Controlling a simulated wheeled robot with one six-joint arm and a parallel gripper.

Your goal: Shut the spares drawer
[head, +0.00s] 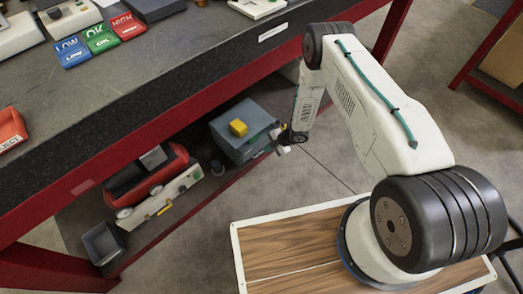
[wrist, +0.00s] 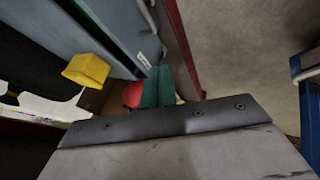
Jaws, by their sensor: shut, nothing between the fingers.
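The blue-grey cabinet (head: 238,122) with the spares drawer stands on the low shelf under the bench; its top (wrist: 48,32) also shows in the wrist view. There, the drawer front (wrist: 128,28) carries a pale handle and a small label, with a dark line between it and the cabinet top. I cannot tell how far the drawer is out. A yellow block (head: 238,128) sits on the cabinet. My gripper (wrist: 158,86) is shut and empty beside the drawer front's lower end in the wrist view. In the head view it is small, by the cabinet's right side; contact is unclear.
A red machine (head: 150,180) and a small dark bin (head: 103,243) stand further left on the shelf. The bench's red front rail (head: 180,110) runs above. Coloured cards and a red tray (head: 10,128) lie on the bench top. Floor right of the cabinet is open.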

